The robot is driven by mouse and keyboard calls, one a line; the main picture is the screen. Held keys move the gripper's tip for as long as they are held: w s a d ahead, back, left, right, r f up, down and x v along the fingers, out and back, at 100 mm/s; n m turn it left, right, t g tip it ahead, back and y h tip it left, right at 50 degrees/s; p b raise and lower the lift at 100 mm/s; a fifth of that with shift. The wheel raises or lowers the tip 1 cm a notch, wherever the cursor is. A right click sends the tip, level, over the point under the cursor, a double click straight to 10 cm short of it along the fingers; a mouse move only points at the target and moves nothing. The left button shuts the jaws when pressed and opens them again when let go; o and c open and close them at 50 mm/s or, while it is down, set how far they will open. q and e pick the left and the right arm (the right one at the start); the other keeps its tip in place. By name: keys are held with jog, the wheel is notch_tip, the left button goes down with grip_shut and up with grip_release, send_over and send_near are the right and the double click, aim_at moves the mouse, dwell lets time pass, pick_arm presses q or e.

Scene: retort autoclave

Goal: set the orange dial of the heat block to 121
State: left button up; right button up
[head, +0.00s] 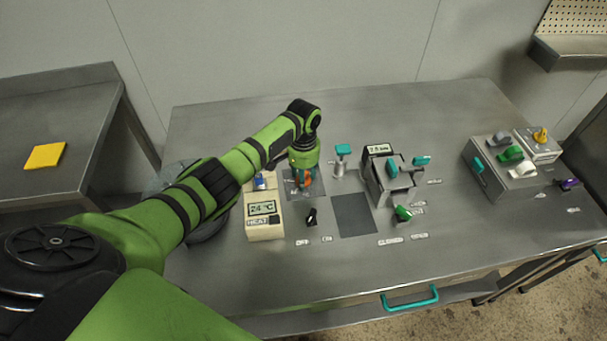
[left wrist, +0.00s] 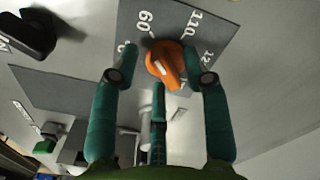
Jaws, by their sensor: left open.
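The orange dial (left wrist: 165,62) sits on a dark grey plate (left wrist: 190,20) printed with white numbers. In the left wrist view 60 and 110 are readable; another number beside 110 is partly hidden by a finger. The dial carries a white mark, but I cannot tell which number it indicates. My left gripper (left wrist: 160,66) is open, its green fingers around the dial with a gap showing on the left. In the head view the gripper (head: 302,178) is over the dial (head: 308,181), partly hiding it. The heat block (head: 264,228) beside it displays 24 °C. My right gripper is out of view.
A black knob (head: 311,217) stands just in front of the dial plate. A teal-topped post (head: 342,160) and a grey device (head: 388,182) with teal handles stand to the right.

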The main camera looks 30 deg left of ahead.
pick_arm(q)
jog(key=c, duration=0.7)
grip_shut()
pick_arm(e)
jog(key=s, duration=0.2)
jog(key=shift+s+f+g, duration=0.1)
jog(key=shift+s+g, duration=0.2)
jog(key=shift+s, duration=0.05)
